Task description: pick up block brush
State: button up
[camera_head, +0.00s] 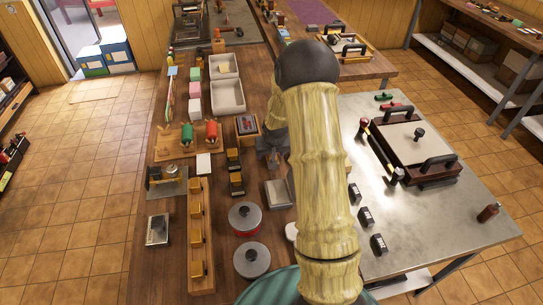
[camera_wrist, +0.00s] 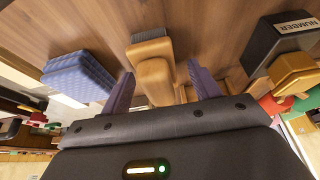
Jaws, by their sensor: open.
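What looks like the block brush, a tan wooden body with a grey end (camera_wrist: 152,72), shows in the middle of the wrist view. My gripper (camera_wrist: 161,82) is open, with one purple finger on each side of the brush. I see space between the fingers and the wood, and cannot tell whether either finger touches it. In the head view my gripper (camera_head: 272,152) is low over the long wooden table (camera_head: 222,210), partly behind my arm. I cannot make out the brush there.
In the wrist view, a blue-purple textured block (camera_wrist: 80,76) lies left of the brush and a dark stamp labelled NUMBER (camera_wrist: 280,45) lies right. In the head view, an ink pad (camera_head: 247,124), a grey slab (camera_head: 279,194) and a red round tin (camera_head: 245,218) stand near my gripper.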

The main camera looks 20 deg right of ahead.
dwell(0.4)
jog(key=c, duration=1.1)
jog(key=shift+r, duration=0.15)
notch_tip(320, 180, up, 10)
jog(key=shift+f+b, duration=0.1)
jog(key=shift+b, duration=0.35)
